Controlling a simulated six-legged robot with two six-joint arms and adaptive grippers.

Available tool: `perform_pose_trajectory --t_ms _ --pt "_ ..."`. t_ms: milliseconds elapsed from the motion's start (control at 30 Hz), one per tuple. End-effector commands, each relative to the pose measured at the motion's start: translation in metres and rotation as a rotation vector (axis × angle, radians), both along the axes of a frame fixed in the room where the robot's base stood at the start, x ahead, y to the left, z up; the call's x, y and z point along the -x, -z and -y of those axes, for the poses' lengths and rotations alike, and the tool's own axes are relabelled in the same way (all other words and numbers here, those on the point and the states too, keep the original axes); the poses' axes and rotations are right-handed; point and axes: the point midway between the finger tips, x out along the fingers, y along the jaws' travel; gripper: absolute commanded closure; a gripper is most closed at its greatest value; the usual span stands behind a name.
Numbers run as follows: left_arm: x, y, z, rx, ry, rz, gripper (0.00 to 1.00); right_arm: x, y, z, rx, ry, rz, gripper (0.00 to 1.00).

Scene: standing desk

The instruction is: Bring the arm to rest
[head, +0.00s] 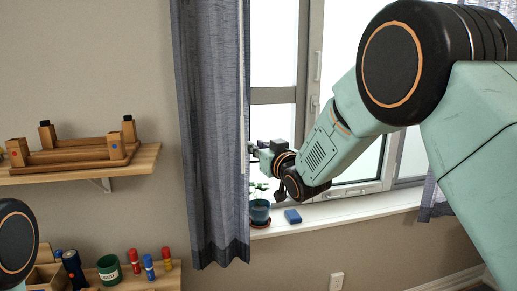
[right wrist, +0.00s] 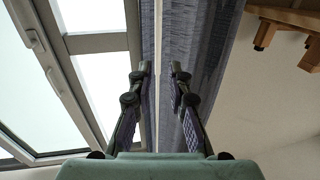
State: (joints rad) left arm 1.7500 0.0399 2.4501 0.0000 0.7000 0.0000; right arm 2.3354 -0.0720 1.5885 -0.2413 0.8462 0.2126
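My right arm reaches in from the right of the head view, mint green with black joints. Its gripper (head: 256,152) is small in this view, held in front of the window beside the curtain's edge. In the right wrist view the two fingers of the right gripper (right wrist: 160,72) stand apart with a narrow gap. Nothing is between them; the curtain and a pale strip show behind. Only a round black joint of my left arm shows at the lower left of the head view; the left gripper is out of the picture.
A grey-blue curtain (head: 212,130) hangs beside the window. A wall shelf (head: 145,160) holds a wooden rack. Below, a green cup (head: 109,270) stands near several small figures.

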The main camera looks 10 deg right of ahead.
Motion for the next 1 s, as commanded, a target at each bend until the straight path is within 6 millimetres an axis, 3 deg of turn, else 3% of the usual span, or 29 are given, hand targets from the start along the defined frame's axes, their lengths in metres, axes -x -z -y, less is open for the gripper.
perform_pose_trajectory --t_ms 367,467,567,767,1000 --pt "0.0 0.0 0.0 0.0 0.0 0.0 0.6 0.002 0.0 0.001 0.005 0.0 0.0 0.82" --pt "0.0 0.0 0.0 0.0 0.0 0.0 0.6 0.008 0.018 0.005 0.035 0.018 -0.042 0.82" --pt "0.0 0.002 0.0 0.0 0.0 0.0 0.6 0.028 0.064 0.015 0.054 0.047 -0.147 0.82" --pt "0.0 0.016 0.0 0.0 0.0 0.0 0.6 0.086 0.184 0.035 0.08 0.095 -0.392 0.82" --pt "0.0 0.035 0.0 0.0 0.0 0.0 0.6 0.179 0.312 0.053 0.104 0.134 -0.68 0.82"
